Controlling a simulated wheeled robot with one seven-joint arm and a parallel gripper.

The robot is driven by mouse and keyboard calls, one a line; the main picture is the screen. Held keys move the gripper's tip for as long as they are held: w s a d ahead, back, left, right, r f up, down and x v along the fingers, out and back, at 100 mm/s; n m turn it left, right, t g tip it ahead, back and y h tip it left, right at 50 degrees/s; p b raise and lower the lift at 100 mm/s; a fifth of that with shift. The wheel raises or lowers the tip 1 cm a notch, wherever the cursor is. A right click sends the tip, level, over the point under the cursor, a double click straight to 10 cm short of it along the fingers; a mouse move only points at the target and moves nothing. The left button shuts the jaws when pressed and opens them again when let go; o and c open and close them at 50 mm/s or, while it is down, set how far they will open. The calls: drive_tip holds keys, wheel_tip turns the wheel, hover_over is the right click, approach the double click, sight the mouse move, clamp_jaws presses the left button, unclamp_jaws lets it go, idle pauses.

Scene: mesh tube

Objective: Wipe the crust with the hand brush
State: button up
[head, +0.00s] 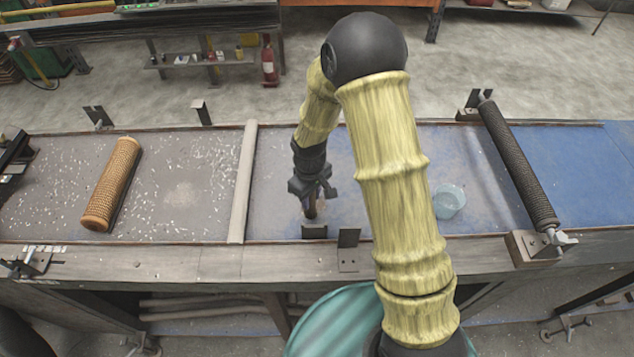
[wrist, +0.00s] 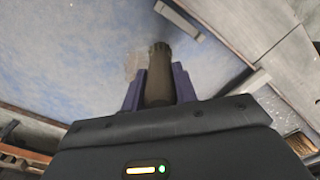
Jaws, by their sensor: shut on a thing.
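My gripper (head: 312,190) is over the middle section of the bench, pointing down. In the wrist view its purple fingers (wrist: 159,90) are shut on the brown, round handle of the hand brush (wrist: 158,72). In the head view a short brown part of the brush (head: 312,209) shows below the fingers. A tan, rough patch (wrist: 133,66) shows beside the handle in the wrist view; I cannot tell whether it is bristles or crust. A pale, blurred patch (head: 182,194) lies on the grey left section. Whether the brush touches the surface cannot be told.
An orange-tan mesh tube (head: 112,185) lies at left among white flecks. A pale bar (head: 243,185) crosses the bench left of my gripper. A clear bluish bowl (head: 448,202) and a dark roller (head: 518,165) are at right. Small brackets (head: 348,248) stand along the front edge.

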drive_tip(key=shift+s+r+p, duration=0.1)
drive_tip(key=shift+r+p, duration=1.25)
drive_tip(key=shift+r, duration=0.95)
drive_tip(key=shift+f, duration=0.1)
drive_tip(key=shift+d+r+p, duration=0.25)
drive_tip(key=shift+d+p, duration=0.1)
drive_tip(key=shift+p, duration=0.85)
drive_tip(key=shift+d+p, duration=0.3)
drive_tip(key=shift+p, duration=0.05)
drive_tip(key=shift+d+f, duration=0.25)
drive_tip(key=shift+a+f, duration=0.1)
